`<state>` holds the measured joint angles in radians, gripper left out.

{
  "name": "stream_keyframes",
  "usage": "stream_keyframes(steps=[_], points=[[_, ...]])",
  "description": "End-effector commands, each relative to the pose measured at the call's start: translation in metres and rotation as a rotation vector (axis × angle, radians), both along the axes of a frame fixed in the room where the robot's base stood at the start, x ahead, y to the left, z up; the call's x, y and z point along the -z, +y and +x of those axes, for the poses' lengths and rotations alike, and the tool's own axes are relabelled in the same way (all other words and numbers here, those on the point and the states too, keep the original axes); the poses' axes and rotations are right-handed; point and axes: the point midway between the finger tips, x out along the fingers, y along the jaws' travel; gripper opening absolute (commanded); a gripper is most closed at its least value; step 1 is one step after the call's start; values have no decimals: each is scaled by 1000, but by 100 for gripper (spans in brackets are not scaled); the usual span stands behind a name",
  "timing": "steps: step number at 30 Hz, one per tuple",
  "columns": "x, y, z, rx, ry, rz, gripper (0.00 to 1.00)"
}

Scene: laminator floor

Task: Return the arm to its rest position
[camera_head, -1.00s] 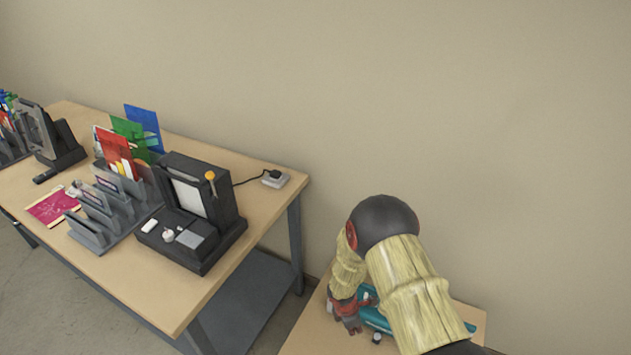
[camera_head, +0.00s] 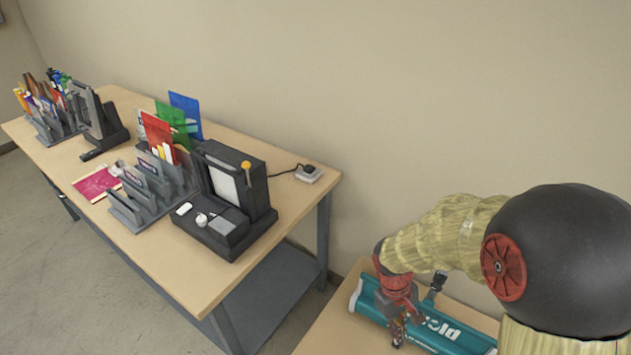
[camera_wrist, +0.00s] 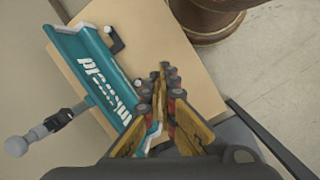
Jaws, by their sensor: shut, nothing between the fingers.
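My arm reaches in from the right of the head view, bent at a large dark joint. My gripper (camera_head: 398,334) hangs from the red wrist and is shut and empty. In the wrist view my gripper (camera_wrist: 168,78) shows its yellow and red fingers drawn together. A teal laminator (camera_head: 447,337) with white lettering lies on a small wooden table below the gripper. The laminator also shows in the wrist view (camera_wrist: 88,52), to the left of the fingers. I cannot tell how far the fingers are above it.
A long wooden table (camera_head: 195,279) stands at left with a black device (camera_head: 232,232), grey racks (camera_head: 148,204) of coloured sheets and a pink sheet (camera_head: 96,183). A gap separates it from the small table (camera_head: 330,337). A beige wall is behind; floor shows at left.

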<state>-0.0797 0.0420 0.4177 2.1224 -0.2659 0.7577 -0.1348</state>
Motion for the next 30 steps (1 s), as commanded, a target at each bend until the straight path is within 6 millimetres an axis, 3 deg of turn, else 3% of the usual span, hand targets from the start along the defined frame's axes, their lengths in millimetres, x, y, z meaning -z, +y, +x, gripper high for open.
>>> stream_keyframes(steps=[1,6,18,24,30], points=[[-24,2,-5,52,-39,11,0],[-89,11,-29,213,-148,62,0],[-209,26,-80,378,-478,222,0],[-255,23,-88,377,-638,256,0],[-268,21,-91,378,-686,263,0]])
